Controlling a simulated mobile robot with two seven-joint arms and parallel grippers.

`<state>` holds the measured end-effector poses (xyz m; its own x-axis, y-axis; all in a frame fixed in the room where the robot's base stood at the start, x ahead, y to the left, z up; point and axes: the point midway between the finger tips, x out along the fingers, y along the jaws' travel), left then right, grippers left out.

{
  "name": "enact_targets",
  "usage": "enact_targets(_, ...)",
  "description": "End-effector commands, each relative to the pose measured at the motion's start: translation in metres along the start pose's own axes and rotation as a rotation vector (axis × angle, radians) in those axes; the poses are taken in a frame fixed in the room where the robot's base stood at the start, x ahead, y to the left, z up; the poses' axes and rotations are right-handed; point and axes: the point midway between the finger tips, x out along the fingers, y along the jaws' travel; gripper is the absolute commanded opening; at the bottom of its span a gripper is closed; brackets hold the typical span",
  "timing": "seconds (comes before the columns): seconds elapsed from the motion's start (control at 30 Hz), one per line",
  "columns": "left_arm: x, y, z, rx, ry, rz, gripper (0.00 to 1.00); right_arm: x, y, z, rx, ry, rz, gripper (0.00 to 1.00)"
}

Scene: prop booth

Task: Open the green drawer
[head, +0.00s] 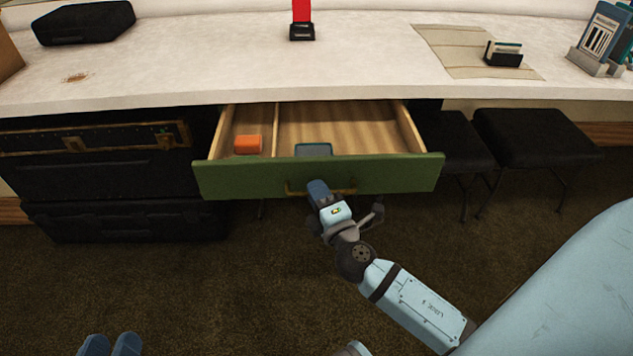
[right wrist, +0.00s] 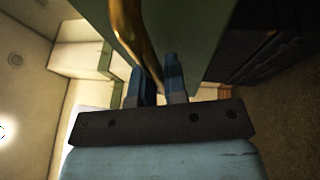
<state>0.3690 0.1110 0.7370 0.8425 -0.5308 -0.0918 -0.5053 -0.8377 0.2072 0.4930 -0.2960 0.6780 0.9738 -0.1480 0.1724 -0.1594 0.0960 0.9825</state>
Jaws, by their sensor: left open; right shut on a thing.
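The green drawer (head: 410,176) is pulled out from under the white counter, with its wooden inside showing. An orange block (head: 248,144) lies in its left compartment and a teal-edged item (head: 313,149) sits near the front of the right one. A brass handle (head: 346,190) is on the drawer's front. My right gripper (head: 316,187) is shut on this handle; the right wrist view shows its blue fingers (right wrist: 158,82) at the brass bar (right wrist: 128,32). My left gripper (head: 111,345) is open and empty, low at the left, apart from the drawer.
The white counter (head: 200,60) bears a black case (head: 84,21), a red item in a black stand (head: 302,18) and a card holder (head: 503,55) on a cloth. Black cases (head: 110,180) stand left of the drawer; black stools (head: 535,135) stand right. Carpet in front is clear.

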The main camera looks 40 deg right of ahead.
Motion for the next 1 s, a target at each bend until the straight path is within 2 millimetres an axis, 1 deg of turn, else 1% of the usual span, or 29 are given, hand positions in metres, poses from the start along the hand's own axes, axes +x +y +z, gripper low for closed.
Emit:
enact_targets(0.17,0.0005,0.0,0.0005,-0.001,-0.003,0.002,0.43,-0.0069,0.0007,-0.0024,0.0,-0.002,-0.001,0.0)
enact_targets(0.5,0.0008,0.0001,-0.0007,0.0,-0.002,0.002,0.43,-0.0072,0.0011,-0.0026,0.0,-0.002,-0.001,0.0)
enact_targets(0.53,0.0008,0.0001,-0.0008,0.0,-0.001,0.002,0.43,-0.0072,0.0011,-0.0026,0.0,-0.002,-0.001,0.17)
enact_targets(0.57,0.0008,0.0001,-0.0009,0.0,-0.001,0.002,0.43,-0.0071,0.0011,-0.0026,0.0,-0.002,-0.001,0.22)
enact_targets(1.0,0.0006,0.0,0.0008,-0.001,-0.002,0.002,0.43,-0.005,-0.0002,-0.0021,0.0,0.0,0.0,0.22)
